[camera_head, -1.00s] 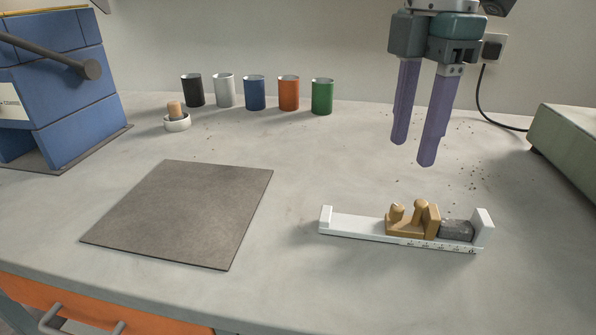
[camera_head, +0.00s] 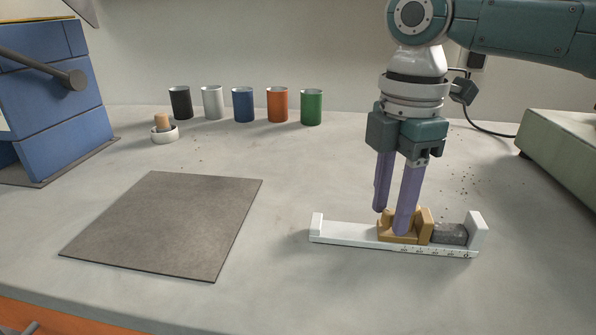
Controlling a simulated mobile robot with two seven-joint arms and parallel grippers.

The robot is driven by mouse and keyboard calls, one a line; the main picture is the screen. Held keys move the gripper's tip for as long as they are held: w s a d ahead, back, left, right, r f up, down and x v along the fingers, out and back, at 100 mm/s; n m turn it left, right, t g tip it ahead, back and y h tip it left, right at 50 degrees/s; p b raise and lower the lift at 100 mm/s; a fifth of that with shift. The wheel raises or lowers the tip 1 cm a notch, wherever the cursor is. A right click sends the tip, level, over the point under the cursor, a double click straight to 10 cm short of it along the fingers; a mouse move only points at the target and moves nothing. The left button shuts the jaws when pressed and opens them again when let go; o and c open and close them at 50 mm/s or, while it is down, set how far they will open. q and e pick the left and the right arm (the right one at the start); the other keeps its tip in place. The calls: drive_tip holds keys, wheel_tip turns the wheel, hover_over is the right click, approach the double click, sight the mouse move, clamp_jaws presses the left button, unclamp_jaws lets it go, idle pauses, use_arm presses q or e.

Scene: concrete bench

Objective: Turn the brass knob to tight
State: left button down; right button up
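The white fixture (camera_head: 342,232) with a marked scale on its front edge lies on the bench at the lower right. A brass piece (camera_head: 425,226) with an upright plate sits on it, against a grey block (camera_head: 449,234) by the right end wall. The brass knob on this piece is mostly hidden behind my front finger. My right gripper (camera_head: 392,221) points straight down, with its two purple fingers apart and their tips low at the brass piece. I cannot tell whether the fingers touch the knob. My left gripper is not in view.
A dark mat (camera_head: 165,225) lies to the left. Several coloured cups, including a green one (camera_head: 312,108), stand at the back. A white dish (camera_head: 164,134) holds a cork-coloured plug. A green box (camera_head: 560,150) is at the right. The bench between mat and fixture is clear.

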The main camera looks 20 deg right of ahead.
drive_tip(key=c, duration=0.6)
clamp_jaws()
drive_tip(key=shift+r+p, duration=0.2)
drive_tip(key=shift+p, duration=0.4)
drive_tip(key=m+p, duration=0.5)
drive_tip(key=p, duration=0.2)
drive_tip(key=shift+a+r+m, duration=0.1)
drive_tip(key=shift+m, duration=0.3)
drive_tip(key=m+p, duration=0.3)
drive_tip(key=m, duration=0.1)
drive_tip(key=shift+m, duration=0.3)
drive_tip(key=shift+f+m+p, duration=0.15)
drive_tip(key=shift+m+p, duration=0.4)
drive_tip(key=shift+m, duration=0.55)
drive_tip(key=shift+f+m+p, duration=0.15)
drive_tip(key=shift+m+p, duration=0.35)
drive_tip(key=shift+m, duration=0.6)
